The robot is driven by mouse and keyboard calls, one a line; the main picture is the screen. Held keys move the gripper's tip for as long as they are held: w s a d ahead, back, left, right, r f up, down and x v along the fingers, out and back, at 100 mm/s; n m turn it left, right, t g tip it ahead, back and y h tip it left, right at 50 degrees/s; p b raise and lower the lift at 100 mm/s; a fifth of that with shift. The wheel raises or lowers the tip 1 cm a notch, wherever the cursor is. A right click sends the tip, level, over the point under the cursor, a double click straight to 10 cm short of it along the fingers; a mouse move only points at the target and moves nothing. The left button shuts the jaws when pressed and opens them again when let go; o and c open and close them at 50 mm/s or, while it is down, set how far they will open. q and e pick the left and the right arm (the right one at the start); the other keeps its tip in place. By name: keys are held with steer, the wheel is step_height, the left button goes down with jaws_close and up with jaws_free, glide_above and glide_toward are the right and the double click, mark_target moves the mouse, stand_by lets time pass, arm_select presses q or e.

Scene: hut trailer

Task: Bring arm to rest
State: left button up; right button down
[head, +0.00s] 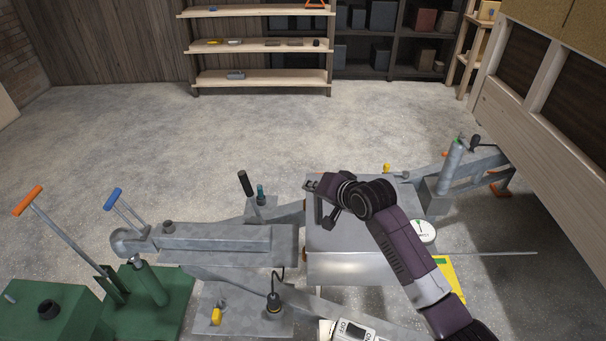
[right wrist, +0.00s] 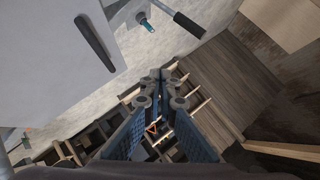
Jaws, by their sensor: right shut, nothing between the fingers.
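My right arm (head: 405,245) reaches in from the bottom right of the head view, purple and black. Its gripper (head: 315,188) hangs over the grey metal box of the machinery and points left. In the right wrist view the two blue-padded fingers (right wrist: 160,78) meet at their tips. The gripper is shut with nothing between the fingers. My left arm and gripper are not in the head view.
Grey metal machinery (head: 230,238) with levers and knobs spreads below and beside the arm. A green unit with an orange-handled lever (head: 28,200) stands at the left. A round gauge (head: 423,231) sits right of the arm. Shelves (head: 262,80) stand far back, beyond open floor.

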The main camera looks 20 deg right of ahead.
steer(key=s+a+f+n+g, duration=0.15)
steer(key=s+f, duration=0.25)
steer(key=s, duration=0.4)
steer(key=s+f+n+g+h, duration=0.15)
steer(key=s+f, duration=0.25)
steer(key=s, duration=0.5)
steer(key=s+f+n+g, duration=0.2)
steer(key=s+f+n, duration=0.15)
steer(key=s, duration=0.45)
steer(key=s+d+f+n+g+h, duration=0.2)
steer(key=s+g, duration=0.1)
steer(key=s, duration=1.3)
step_height(320, 180, down, 28)
steer(key=s+f+b, duration=0.1)
steer(key=s+b, duration=0.1)
steer(key=s, duration=0.1)
steer(key=s+d+f+g+b, duration=0.1)
steer(key=s+d+f+g, duration=0.1)
steer(key=s+f, duration=1.4)
steer(key=shift+d+b, duration=0.4)
steer(key=shift+d, duration=0.3)
steer(key=shift+n, duration=0.25)
